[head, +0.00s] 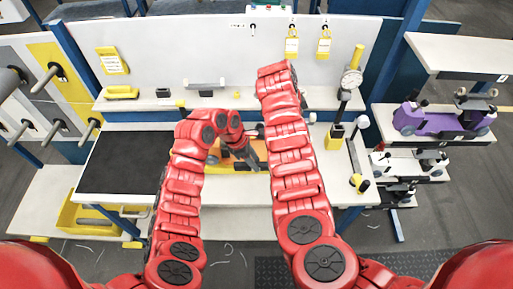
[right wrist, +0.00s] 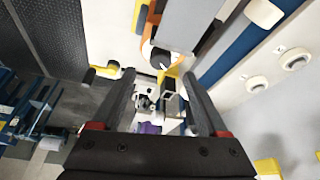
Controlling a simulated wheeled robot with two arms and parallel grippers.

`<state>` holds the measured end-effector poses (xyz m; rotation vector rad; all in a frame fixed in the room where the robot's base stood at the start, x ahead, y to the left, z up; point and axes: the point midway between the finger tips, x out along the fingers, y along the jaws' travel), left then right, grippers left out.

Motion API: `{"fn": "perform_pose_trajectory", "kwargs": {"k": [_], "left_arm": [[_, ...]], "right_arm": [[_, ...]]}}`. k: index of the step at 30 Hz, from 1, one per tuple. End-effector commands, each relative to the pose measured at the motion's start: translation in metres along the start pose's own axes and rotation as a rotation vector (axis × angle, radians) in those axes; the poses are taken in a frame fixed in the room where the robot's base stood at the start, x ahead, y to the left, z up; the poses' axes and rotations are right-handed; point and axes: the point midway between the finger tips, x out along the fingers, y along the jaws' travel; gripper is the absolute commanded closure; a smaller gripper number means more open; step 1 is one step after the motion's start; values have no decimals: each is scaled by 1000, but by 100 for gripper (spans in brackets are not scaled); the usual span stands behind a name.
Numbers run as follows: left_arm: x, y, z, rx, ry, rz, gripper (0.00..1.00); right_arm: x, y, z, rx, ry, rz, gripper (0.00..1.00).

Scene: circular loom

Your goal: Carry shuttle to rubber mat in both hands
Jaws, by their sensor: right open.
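An orange shuttle (head: 258,150) lies on the middle of the bench, partly hidden behind my arms. My left gripper (head: 246,163) is over its left part, with dark fingers pointing down; whether they are apart or closed on it is unclear. My right gripper is hidden behind its own arm in the head view. In the right wrist view my right gripper (right wrist: 165,85) is open, with grey and white metal parts and a bit of purple seen between its fingers. The black rubber mat (head: 115,165) lies flat and bare on the bench's left side.
A purple shuttle (head: 440,120) sits on the right shelf, with a white one (head: 410,165) below. A dial gauge on a stand (head: 347,90) is at the bench's right. A yellow bin (head: 90,218) is below the mat. A raised ledge (head: 150,102) runs behind the bench.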

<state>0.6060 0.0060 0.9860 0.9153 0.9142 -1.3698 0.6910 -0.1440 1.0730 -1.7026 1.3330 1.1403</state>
Motion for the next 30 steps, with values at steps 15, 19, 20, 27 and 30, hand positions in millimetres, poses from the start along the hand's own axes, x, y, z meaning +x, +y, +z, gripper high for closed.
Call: {"fn": "perform_pose_trajectory", "kwargs": {"k": [15,19,20,27,30], "left_arm": [[49,0,0,0,1,-1,62],[49,0,0,0,1,-1,62],[49,0,0,0,1,-1,62],[49,0,-1,-1,1,0,95],[49,0,-1,-1,1,0,100]], "right_arm": [[49,0,0,0,-1,0,23],[49,0,0,0,-1,-2,23],[49,0,0,0,-1,-2,23],[49,-1,0,0,-1,-2,56],[49,-1,0,0,-1,-2,74]]}}
